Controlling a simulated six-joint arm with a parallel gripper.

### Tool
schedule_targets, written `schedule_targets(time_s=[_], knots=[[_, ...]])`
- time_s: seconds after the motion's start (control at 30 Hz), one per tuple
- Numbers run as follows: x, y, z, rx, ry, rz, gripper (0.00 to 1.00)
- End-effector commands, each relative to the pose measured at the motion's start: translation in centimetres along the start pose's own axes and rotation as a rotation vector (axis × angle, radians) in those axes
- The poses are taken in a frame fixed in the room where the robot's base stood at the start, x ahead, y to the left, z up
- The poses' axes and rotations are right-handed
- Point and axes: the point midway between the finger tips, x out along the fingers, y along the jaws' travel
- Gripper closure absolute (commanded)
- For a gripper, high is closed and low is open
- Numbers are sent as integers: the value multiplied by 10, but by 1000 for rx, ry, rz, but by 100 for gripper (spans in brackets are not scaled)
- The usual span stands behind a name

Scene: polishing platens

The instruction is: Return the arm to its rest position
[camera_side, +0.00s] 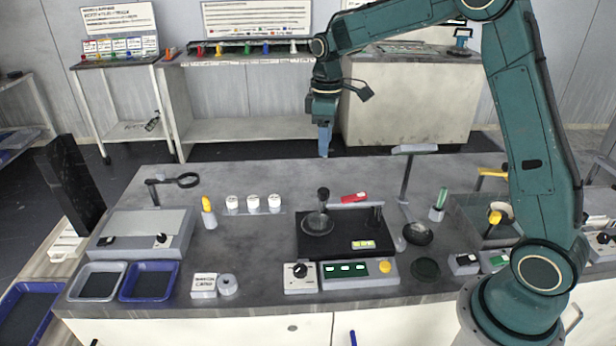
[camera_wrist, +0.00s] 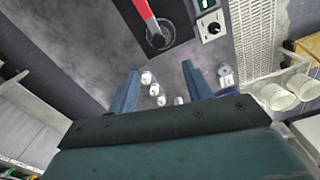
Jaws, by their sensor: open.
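My gripper (camera_side: 325,140) hangs pointing down in the side view, above the far edge of the workbench and clear of everything on it. In the wrist view my gripper (camera_wrist: 160,92) shows two blue fingers spread apart, with nothing held between them. The bench top with small white-topped jars (camera_wrist: 150,82) shows beyond and between the fingers. My green arm arches over from the right side of the bench.
The grey bench (camera_side: 240,180) carries a black polishing unit (camera_side: 345,246), three white-topped jars (camera_side: 253,202), a yellow-topped bottle (camera_side: 208,212), a magnifier (camera_side: 188,181) and a blue tray (camera_side: 150,281). A lamp-like stand (camera_side: 415,149) rises near the gripper's right.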

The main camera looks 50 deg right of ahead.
Motion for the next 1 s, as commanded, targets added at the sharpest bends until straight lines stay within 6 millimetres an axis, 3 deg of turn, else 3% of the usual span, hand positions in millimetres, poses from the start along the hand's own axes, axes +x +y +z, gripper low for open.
schedule_targets(time_s=[0.17, 0.37, 0.7, 1.0], knots=[[-7, -5, 3, 11, 9, 7, 50], [-29, -23, 15, 49, 39, 31, 50], [-76, -72, 53, 161, 129, 84, 50], [-101, -117, 94, 262, 217, 117, 50]])
